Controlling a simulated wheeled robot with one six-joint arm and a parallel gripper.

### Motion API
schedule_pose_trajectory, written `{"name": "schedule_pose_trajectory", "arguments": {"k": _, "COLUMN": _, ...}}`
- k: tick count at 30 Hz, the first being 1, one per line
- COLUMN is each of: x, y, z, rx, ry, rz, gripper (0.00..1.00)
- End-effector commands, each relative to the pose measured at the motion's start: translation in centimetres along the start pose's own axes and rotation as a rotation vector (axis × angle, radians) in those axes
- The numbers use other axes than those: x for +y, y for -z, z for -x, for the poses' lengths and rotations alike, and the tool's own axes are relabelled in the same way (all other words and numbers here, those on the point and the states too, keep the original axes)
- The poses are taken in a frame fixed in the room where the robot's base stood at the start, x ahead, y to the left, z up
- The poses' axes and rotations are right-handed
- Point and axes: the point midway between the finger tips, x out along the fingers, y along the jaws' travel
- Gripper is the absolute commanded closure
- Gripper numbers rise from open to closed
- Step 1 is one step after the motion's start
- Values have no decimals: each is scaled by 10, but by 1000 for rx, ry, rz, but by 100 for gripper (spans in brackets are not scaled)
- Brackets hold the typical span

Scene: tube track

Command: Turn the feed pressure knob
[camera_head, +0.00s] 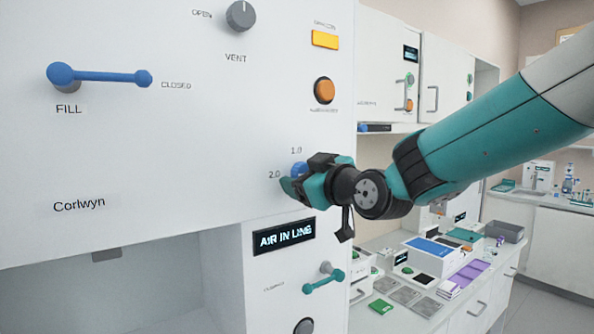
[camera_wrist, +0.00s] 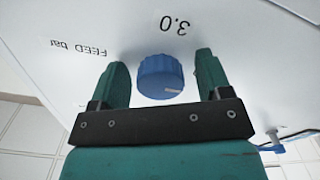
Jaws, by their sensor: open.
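The feed pressure knob is a small blue ribbed knob (camera_wrist: 160,76) on the white panel, with a pale mark on its rim. In the wrist view it stands between the two green fingers of my gripper (camera_wrist: 161,80), with a visible gap on each side. "FEED bar" and "3.0" are printed near it, upside down in that view. In the head view the knob (camera_head: 298,169) shows only partly, by the labels "1.0" and "2.0". My gripper (camera_head: 292,186) is at the panel there and hides the rest of the knob. The gripper is open.
The panel (camera_head: 180,170) also carries a blue FILL lever (camera_head: 100,76), a grey VENT knob (camera_head: 241,15), an orange button (camera_head: 324,90) and a yellow one (camera_head: 325,39). Below are an "AIR IN LINE" display (camera_head: 284,236) and a teal lever (camera_head: 324,280). A cluttered counter stands right.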

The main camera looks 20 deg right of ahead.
Motion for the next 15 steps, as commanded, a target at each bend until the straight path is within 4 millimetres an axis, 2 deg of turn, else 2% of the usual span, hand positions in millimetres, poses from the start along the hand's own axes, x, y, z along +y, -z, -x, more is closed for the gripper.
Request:
{"name": "schedule_pose_trajectory", "arguments": {"k": 6, "x": 0, "y": 0, "z": 0, "rx": 0, "ry": -1, "rz": 0, "gripper": 31}}
{"name": "schedule_pose_trajectory", "arguments": {"k": 12, "x": 0, "y": 0, "z": 0, "rx": 1, "ry": 0, "rz": 0, "gripper": 77}}
{"name": "schedule_pose_trajectory", "arguments": {"k": 15, "x": -1, "y": 0, "z": 0, "rx": 1, "ry": 0, "rz": 0, "gripper": 78}}
